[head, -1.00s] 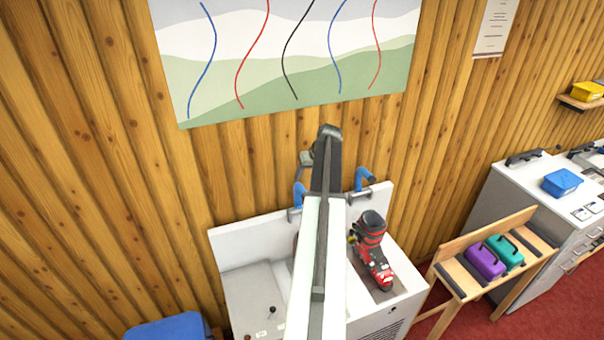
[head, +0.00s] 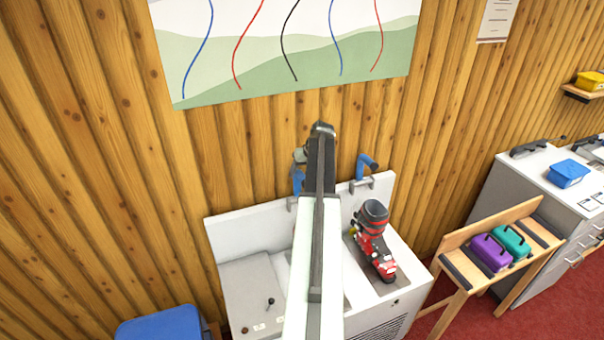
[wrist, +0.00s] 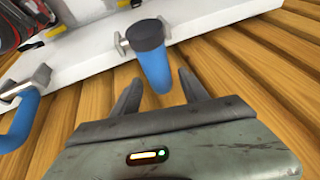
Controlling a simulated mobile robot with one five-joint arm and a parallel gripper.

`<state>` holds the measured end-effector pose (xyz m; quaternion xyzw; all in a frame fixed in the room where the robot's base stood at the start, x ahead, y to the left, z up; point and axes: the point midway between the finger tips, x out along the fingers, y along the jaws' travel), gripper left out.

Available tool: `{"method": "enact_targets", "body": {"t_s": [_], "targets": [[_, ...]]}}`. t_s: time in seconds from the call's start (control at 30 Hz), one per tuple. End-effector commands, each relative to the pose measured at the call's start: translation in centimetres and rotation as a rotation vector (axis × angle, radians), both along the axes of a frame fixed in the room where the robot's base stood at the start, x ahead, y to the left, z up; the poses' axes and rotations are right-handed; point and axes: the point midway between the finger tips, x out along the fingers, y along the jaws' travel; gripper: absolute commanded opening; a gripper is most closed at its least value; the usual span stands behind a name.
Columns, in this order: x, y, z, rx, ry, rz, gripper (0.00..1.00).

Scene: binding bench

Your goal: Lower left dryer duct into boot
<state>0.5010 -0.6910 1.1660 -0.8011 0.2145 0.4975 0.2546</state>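The left dryer duct (head: 297,184) is a blue tube on a metal bracket at the back of the white dryer (head: 240,237), raised and partly hidden by my arm. In the wrist view, the left duct (wrist: 153,70) has a dark round end and stands just ahead of my gripper (wrist: 160,92). The fingers are apart, one on each side of its lower end as pictured; contact cannot be told. The right duct (head: 366,166) is also raised. A red and black boot (head: 375,242) stands below it on the dryer's right. Any boot on the left is hidden behind my arm.
The wood wall (head: 240,150) is close behind the dryer. A blue box (head: 160,325) stands at the left. A bench with purple (head: 490,253) and teal (head: 513,240) cases is at the right. A small lever (head: 270,303) rises from the dryer's left top.

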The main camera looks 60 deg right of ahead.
Motion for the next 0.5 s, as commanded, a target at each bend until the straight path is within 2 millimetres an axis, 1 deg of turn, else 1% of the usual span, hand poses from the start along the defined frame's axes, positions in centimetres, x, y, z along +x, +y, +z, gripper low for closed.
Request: {"method": "enact_targets", "body": {"t_s": [0.03,0.07,0.1,0.17,0.2,0.5], "targets": [[0.01,0.01,0.03,0.0,0.0,0.0,0.38],[0.02,0.01,0.04,0.0,0.0,0.0,0.3],[0.01,0.02,0.04,0.0,0.0,0.0,0.19],[0.01,0.02,0.04,0.0,0.0,0.001,0.02],[0.01,0.01,0.03,0.0,0.0,0.001,0.0],[0.01,0.0,0.03,-0.001,0.001,0.001,0.0]]}}
